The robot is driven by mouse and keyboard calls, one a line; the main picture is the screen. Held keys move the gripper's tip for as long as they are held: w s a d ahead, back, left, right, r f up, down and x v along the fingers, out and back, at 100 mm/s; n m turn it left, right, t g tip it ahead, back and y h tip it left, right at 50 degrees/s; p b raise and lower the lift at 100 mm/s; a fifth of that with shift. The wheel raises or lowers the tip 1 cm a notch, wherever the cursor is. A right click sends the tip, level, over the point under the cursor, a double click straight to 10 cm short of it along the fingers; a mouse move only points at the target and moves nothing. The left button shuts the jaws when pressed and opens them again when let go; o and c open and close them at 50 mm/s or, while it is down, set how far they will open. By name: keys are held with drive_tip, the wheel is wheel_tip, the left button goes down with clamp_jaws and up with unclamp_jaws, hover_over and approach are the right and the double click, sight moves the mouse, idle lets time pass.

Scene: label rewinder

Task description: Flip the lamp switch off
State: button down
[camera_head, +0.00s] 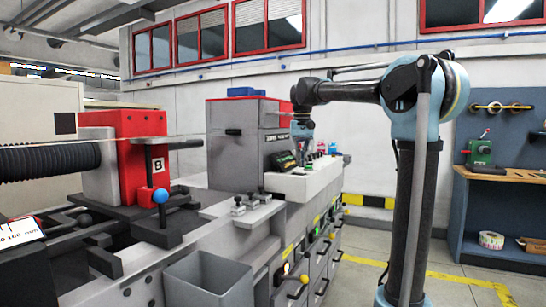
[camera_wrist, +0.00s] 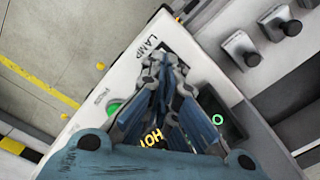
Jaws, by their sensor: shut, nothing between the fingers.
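A pale control panel (camera_head: 310,183) tops the grey cabinet in the head view. In the wrist view its white surface (camera_wrist: 123,72) carries the printed word LAMP (camera_wrist: 140,48). My gripper (camera_wrist: 163,62) is shut and empty, pointing down with its fingertips right beside that label. It also shows in the head view (camera_head: 303,153), above the panel. The lamp switch itself cannot be made out; the fingers cover the area beside the label. Whether the fingertips touch anything cannot be told.
A green button (camera_wrist: 113,108) sits left of the fingers in the wrist view. A dark display (camera_wrist: 217,118) with a green ring and yellow letters is partly hidden. Black knobs (camera_wrist: 241,50) stand on the grey ledge at right. The grey machine housing (camera_head: 240,143) rises behind the panel.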

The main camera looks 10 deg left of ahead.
drive_tip(key=shift+r, duration=2.7)
drive_tip(key=s+d+f+m+t, duration=0.1)
drive_tip(key=s+d+f, duration=1.4)
drive_tip(key=s+f, duration=0.15)
drive_tip(key=s+d+f, duration=0.2)
drive_tip(key=s+f, duration=0.3)
drive_tip(key=f, duration=0.3)
drive_tip(key=s+d+f, duration=0.2)
drive_tip(key=s+f, duration=0.3)
drive_tip(key=f, duration=0.3)
drive_tip(key=s+d+f+t, duration=0.1)
drive_tip(key=s+d+f, duration=0.1)
drive_tip(key=s+f, duration=0.3)
wheel_tip(320, 180, down, 3)
drive_tip(key=shift+s+d+f+m, duration=0.15)
drive_tip(key=shift+d+m, duration=0.1)
drive_tip(key=shift+m, duration=0.15)
drive_tip(key=shift+w+f, duration=0.2)
drive_tip(key=shift+w, duration=0.25)
